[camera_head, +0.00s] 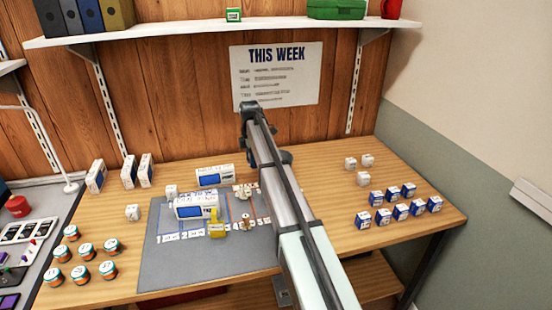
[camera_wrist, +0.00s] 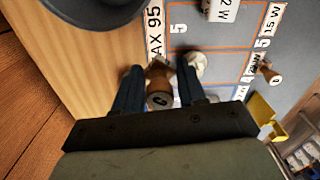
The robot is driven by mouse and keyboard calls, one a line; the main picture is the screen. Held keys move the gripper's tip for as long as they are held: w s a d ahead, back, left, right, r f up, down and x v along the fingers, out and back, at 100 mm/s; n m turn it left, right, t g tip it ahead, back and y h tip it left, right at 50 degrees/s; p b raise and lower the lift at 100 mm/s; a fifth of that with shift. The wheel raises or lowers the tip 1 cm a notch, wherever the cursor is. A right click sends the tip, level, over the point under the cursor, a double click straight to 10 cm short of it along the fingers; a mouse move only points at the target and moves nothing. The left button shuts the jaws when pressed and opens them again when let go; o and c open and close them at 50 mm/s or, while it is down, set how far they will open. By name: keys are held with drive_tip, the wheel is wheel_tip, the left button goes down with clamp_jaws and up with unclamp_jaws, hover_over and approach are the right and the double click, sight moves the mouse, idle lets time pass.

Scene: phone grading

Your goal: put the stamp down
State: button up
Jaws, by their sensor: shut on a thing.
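I cannot tell whether the stamp's underside touches the surface. In the head view my own arm hides the gripper and this stamp. A similar wooden stamp (camera_wrist: 266,71) stands on the mat, and a small wooden piece (camera_head: 246,222) shows there in the head view.
Several jars (camera_head: 81,273) are at the left. Several blue-and-white boxes (camera_head: 401,212) are at the right. The desk's front right is clear.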

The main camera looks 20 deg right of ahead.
drive_tip(key=w+d+m, duration=0.2)
drive_tip(key=w+d, duration=0.4)
drive_tip(key=d, duration=0.6)
drive_tip(key=shift+s+f, duration=0.2)
drive_tip(key=shift+f, duration=4.8)
drive_tip(key=shift+f, duration=0.1)
drive_tip(key=o, duration=1)
wheel_tip(320, 180, up, 12)
drive_tip(key=shift+r, duration=0.1)
